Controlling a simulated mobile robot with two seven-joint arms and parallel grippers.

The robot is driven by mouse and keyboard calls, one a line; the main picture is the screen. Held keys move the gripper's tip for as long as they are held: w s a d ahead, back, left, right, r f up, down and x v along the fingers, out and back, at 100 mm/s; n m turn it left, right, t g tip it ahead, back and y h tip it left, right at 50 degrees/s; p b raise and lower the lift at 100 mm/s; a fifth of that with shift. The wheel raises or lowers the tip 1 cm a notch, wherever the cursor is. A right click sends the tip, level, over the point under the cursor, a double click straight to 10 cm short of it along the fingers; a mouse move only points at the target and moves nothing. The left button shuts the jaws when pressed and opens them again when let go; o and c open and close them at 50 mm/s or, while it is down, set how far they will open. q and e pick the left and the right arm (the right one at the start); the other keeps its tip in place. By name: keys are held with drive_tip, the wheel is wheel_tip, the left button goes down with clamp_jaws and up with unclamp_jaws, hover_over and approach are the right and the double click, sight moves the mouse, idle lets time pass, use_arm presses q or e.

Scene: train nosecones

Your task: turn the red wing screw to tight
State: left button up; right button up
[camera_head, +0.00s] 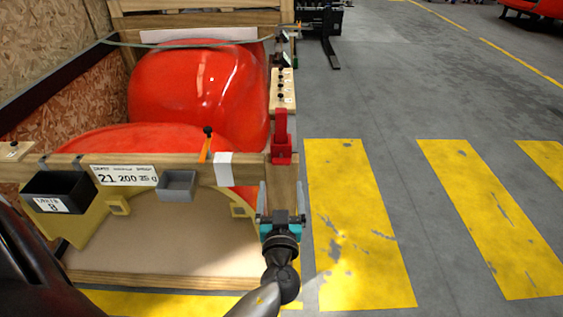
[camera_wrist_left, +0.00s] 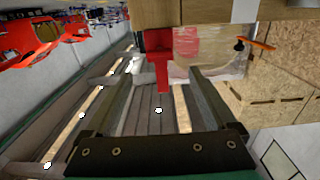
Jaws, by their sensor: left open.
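A red fitting (camera_head: 281,152) with an upright part and a boxy lower part sits on the front right corner post of the wooden crate. It is the only red fitting there; I cannot make out separate wings or how tight it is. In the left wrist view the red fitting (camera_wrist_left: 160,62) shows beyond and between the fingertips. My left gripper (camera_head: 281,184) is open and empty, its two fingers pointing toward the fitting from the near side. It also shows in the left wrist view (camera_wrist_left: 162,76), apart from the fitting. My right gripper is not in view.
The crate's front rail carries an orange lever with a black knob (camera_head: 206,145), a grey bin (camera_head: 177,186), a black bin (camera_head: 57,192) and a number label (camera_head: 124,175). Red nosecones (camera_head: 195,90) fill the crate. The striped floor (camera_head: 400,110) to the right is clear.

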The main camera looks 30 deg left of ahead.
sight(281, 164)
use_arm(q)
drive_tip(key=p+x, duration=0.1)
drive_tip(key=x, duration=0.8)
drive_tip(key=shift+w, duration=0.1)
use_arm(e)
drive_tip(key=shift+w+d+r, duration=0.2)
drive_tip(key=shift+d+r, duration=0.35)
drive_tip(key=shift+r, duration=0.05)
use_arm(q)
drive_tip(key=shift+c, duration=0.2)
drive_tip(key=c, duration=1.3)
drive_tip(key=shift+f, duration=0.1)
drive_tip(key=shift+c, duration=0.2)
